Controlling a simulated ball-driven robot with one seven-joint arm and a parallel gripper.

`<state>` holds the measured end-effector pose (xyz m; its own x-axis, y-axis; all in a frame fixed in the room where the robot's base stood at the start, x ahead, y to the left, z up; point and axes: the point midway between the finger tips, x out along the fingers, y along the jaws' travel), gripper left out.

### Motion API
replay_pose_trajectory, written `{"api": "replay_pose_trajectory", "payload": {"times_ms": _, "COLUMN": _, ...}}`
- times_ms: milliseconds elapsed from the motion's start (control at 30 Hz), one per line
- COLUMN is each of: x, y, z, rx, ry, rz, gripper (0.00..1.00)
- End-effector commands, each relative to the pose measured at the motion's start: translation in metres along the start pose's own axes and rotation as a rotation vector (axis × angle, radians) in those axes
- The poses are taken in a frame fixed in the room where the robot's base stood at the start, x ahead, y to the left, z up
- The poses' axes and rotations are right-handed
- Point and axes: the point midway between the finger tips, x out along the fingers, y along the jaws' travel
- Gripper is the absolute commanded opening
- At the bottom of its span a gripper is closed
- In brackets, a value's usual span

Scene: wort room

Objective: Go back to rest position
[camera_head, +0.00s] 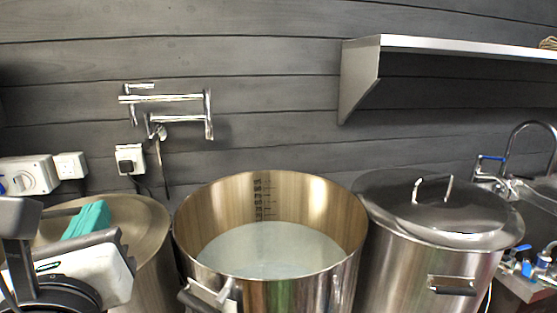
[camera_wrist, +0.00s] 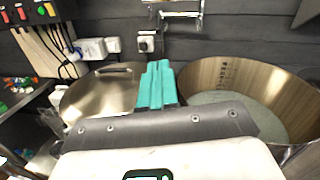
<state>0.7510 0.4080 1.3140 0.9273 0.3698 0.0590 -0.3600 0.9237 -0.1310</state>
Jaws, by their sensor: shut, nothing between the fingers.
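My gripper (camera_head: 88,220) shows at the lower left of the head view, in front of and above the left steel pot (camera_head: 152,232). In the wrist view its teal fingers (camera_wrist: 157,85) point forward, close together and empty. The left pot's lid (camera_wrist: 95,95) with a dark handle lies to the left of the fingers. The open middle pot (camera_head: 190,240) stands to the right, apart from the fingers, and holds pale cloudy liquid (camera_head: 270,250).
A lidded pot (camera_head: 440,215) stands right of the open one, near a sink tap (camera_head: 515,150). A pot-filler tap (camera_head: 165,110), sockets (camera_head: 70,165) and a steel shelf (camera_head: 440,45) are on the dark wall. A dark counter with clutter (camera_wrist: 25,100) is at left.

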Motion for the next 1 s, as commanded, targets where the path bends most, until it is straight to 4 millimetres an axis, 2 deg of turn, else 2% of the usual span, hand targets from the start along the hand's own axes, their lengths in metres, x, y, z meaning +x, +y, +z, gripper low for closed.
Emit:
{"api": "replay_pose_trajectory", "payload": {"times_ms": 367, "x": 0.030, "y": -0.090, "z": 0.010, "rx": -0.346, "ry": -0.091, "rz": -0.105, "gripper": 0.00}}
{"api": "replay_pose_trajectory", "payload": {"times_ms": 467, "x": 0.037, "y": -0.123, "z": 0.013, "rx": -0.508, "ry": -0.113, "rz": -0.139, "gripper": 0.00}}
{"api": "replay_pose_trajectory", "payload": {"times_ms": 600, "x": 0.044, "y": -0.176, "z": 0.013, "rx": -0.816, "ry": -0.122, "rz": -0.182, "gripper": 0.00}}
{"api": "replay_pose_trajectory", "payload": {"times_ms": 667, "x": 0.045, "y": -0.195, "z": 0.010, "rx": -0.951, "ry": -0.115, "rz": -0.189, "gripper": 0.00}}
{"api": "replay_pose_trajectory", "payload": {"times_ms": 867, "x": 0.043, "y": -0.248, "z": -0.020, "rx": -1.397, "ry": -0.039, "rz": -0.156, "gripper": 0.00}}
{"api": "replay_pose_trajectory", "payload": {"times_ms": 1000, "x": 0.035, "y": -0.279, "z": -0.060, "rx": -1.687, "ry": 0.053, "rz": -0.071, "gripper": 0.00}}
